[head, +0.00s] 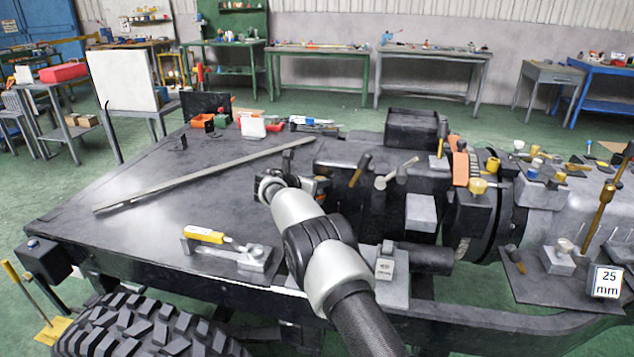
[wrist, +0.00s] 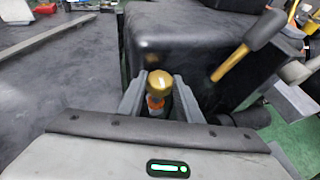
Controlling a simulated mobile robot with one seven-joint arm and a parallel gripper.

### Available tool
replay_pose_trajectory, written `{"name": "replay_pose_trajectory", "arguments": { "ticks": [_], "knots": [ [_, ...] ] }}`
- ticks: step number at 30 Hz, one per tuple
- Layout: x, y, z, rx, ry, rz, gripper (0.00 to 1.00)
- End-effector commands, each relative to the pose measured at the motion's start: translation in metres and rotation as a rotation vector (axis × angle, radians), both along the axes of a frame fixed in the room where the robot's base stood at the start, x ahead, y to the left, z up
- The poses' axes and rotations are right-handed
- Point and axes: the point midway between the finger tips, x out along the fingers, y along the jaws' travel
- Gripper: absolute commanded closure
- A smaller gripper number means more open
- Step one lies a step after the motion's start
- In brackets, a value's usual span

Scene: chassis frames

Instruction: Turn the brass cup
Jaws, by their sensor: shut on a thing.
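The brass cup (wrist: 159,81) shows in the wrist view as a small round golden top, with an orange part just below it. My gripper (wrist: 158,97) has one grey finger on each side of it and is shut on it. The cup stands beside a large black block. In the head view my gripper (head: 318,185) reaches to the left end of the dark machinery on the chassis. My wrist and the gripper hide most of the cup there, and I cannot make out its turn angle.
A mallet (wrist: 247,46) leans by the black block, right of my gripper. A long metal bar (head: 200,178) lies across the grey deck. A yellow-handled clamp (head: 205,235) sits near the front edge. Bare deck (head: 150,215) lies to the left.

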Motion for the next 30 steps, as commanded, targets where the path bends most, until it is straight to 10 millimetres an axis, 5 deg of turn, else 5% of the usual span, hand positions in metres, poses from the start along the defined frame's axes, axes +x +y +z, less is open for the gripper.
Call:
{"name": "replay_pose_trajectory", "arguments": {
  "ticks": [3, 4, 7, 20, 30],
  "knots": [
    [0.000, 0.000, 0.001, 0.000, -0.001, 0.002, 0.91],
    [0.000, 0.000, 0.001, 0.000, -0.001, 0.002, 0.65],
    [0.000, 0.000, 0.001, 0.000, -0.001, 0.002, 0.50],
    [-0.005, 0.005, 0.005, 0.000, 0.000, 0.004, 0.50],
    [-0.055, 0.033, 0.030, -0.001, 0.000, 0.006, 0.50]
  ]
}}
